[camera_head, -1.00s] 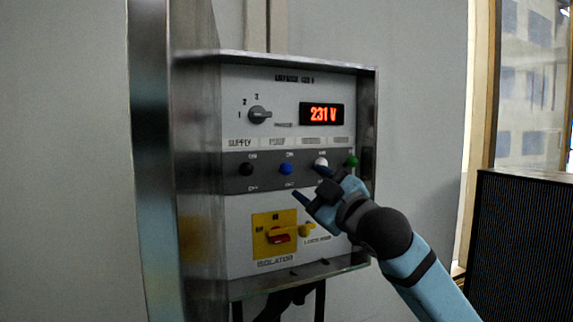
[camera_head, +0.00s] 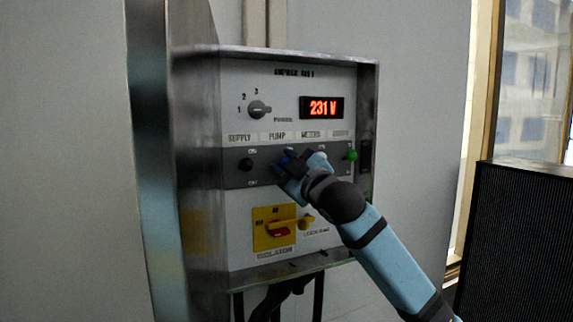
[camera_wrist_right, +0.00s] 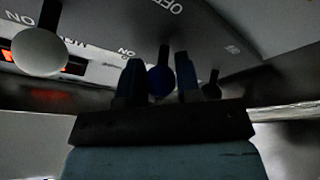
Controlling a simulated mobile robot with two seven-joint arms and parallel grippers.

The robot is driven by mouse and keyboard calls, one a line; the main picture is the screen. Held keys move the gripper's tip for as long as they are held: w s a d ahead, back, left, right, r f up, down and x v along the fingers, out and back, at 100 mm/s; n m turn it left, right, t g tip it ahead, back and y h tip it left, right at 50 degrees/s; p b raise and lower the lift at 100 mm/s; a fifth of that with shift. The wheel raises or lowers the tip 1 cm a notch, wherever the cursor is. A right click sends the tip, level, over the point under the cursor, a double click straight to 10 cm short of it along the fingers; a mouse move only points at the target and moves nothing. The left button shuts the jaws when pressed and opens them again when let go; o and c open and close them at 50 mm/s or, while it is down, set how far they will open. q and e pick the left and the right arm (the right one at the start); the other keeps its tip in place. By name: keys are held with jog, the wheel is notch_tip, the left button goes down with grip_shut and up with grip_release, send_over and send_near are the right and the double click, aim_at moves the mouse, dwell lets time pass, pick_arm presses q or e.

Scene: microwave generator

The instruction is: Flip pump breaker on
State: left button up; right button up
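The control panel (camera_head: 325,212) has a row of breaker knobs under the labels SUPPLY, PUMP and others. The blue knob under PUMP is mostly hidden by my right gripper (camera_head: 287,168) in the head view. In the right wrist view the blue knob (camera_wrist_right: 160,80) sits between the two fingers of my right gripper (camera_wrist_right: 160,82), one finger on each side. The gaps are very narrow and dark, so I cannot tell whether the fingers touch it. Which way the knob is flipped is unclear. My left gripper is out of view.
The black knob (camera_head: 246,164) is left of my right gripper and the green knob (camera_head: 351,155) right of it. The white knob (camera_wrist_right: 38,52) is close in the wrist view. A display (camera_head: 322,107) reads 231 V. A yellow isolator (camera_head: 274,227) is below. A dark ribbed box (camera_head: 515,240) stands at right.

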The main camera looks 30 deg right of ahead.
jog(key=shift+c, duration=1.1)
jog(key=shift+r+g+p, duration=0.3)
jog(key=shift+r+p, duration=0.15)
jog(key=shift+p, duration=0.65)
jog(key=shift+f+g+h, duration=0.15)
jog(key=shift+g+h, duration=0.15)
jog(key=shift+g, duration=0.2)
jog(key=shift+m, duration=0.3)
jog(key=o, duration=0.9)
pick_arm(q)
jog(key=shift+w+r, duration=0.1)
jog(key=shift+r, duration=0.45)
pick_arm(e)
jog(key=shift+w, duration=0.1)
